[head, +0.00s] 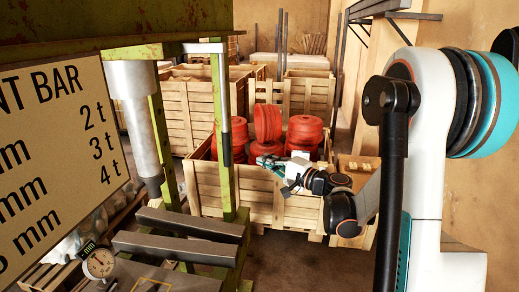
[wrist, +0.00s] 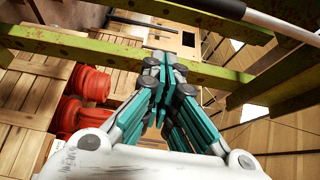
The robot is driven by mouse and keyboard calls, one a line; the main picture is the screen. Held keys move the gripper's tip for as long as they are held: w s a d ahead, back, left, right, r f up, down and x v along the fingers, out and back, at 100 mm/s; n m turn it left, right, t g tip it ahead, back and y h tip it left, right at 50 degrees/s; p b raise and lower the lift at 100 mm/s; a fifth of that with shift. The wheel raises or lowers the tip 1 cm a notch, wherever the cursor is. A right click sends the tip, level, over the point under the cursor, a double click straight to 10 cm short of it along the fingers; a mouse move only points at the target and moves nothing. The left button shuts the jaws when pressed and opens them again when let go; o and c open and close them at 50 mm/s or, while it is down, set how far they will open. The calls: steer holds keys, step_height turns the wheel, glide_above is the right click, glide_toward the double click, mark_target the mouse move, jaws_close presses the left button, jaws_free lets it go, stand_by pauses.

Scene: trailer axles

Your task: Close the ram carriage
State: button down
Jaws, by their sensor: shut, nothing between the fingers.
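The ram (head: 130,82), a grey steel cylinder with a narrower rod below it, hangs beneath the green press beam (head: 110,45) at left in the head view. The carriage's own edges are not clear, so I cannot tell how far open it is. A grey bar with a black grip (head: 226,135) hangs along the right press upright; a pale rod with a dark end (wrist: 275,18) shows at top right in the wrist view. My gripper (head: 262,162) is shut and empty, right of the upright. Its teal fingers (wrist: 160,70) appear in front of a green beam (wrist: 110,50) in the wrist view.
Wooden crates with red drums (head: 267,122) stand behind my gripper. A sign board (head: 65,150) and a dial gauge (head: 99,263) are at the left. Steel bars (head: 180,248) lie across the press at the bottom. Open floor (head: 300,265) shows right of the press.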

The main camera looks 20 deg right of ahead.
steer(key=w+a+b, duration=0.1)
steer(key=w+a, duration=0.5)
steer(key=a, duration=0.1)
stand_by(0.4)
steer(key=shift+f, duration=0.1)
steer(key=s+a+b, duration=0.1)
steer(key=s+a, duration=1.1)
steer(key=s, duration=0.5)
steer(key=shift+s+a, duration=0.2)
steer(key=shift+a, duration=0.15)
steer(key=shift+w+b, duration=0.1)
steer(key=shift+b, duration=0.2)
